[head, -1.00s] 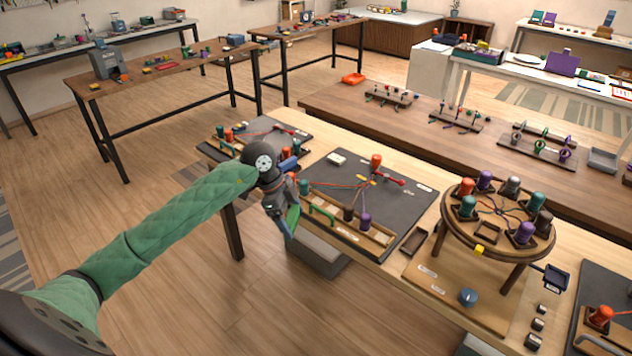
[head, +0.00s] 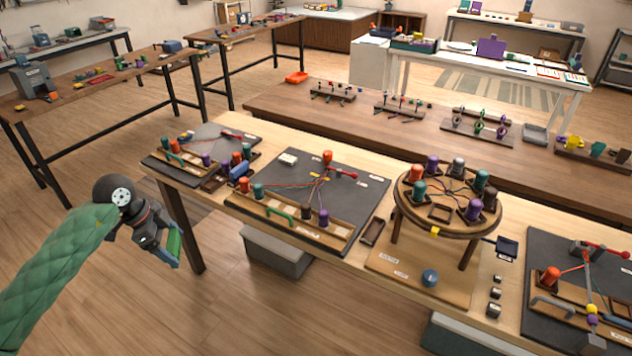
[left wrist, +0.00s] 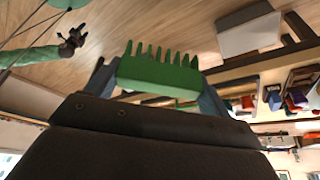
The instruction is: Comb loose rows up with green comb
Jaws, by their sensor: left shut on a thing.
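My left gripper (head: 170,252) is shut on the green comb (head: 175,242), out over the floor to the left of the bench. In the left wrist view the comb (left wrist: 158,78) lies across between the fingers, its teeth pointing up in the picture. Cords run from bobbins to a post on the middle dark board (head: 345,190); the comb is well apart from them. Individual rows are too small to make out. A second green-sleeved arm, apparently my right, shows small in the left wrist view with its gripper (left wrist: 72,40); its jaws are unclear.
A round braiding stand (head: 405,205) with several bobbins stands right of the middle board. Another dark board (head: 540,255) is at the far right, and a smaller one (head: 205,140) at the left end. Floor is clear around my left gripper.

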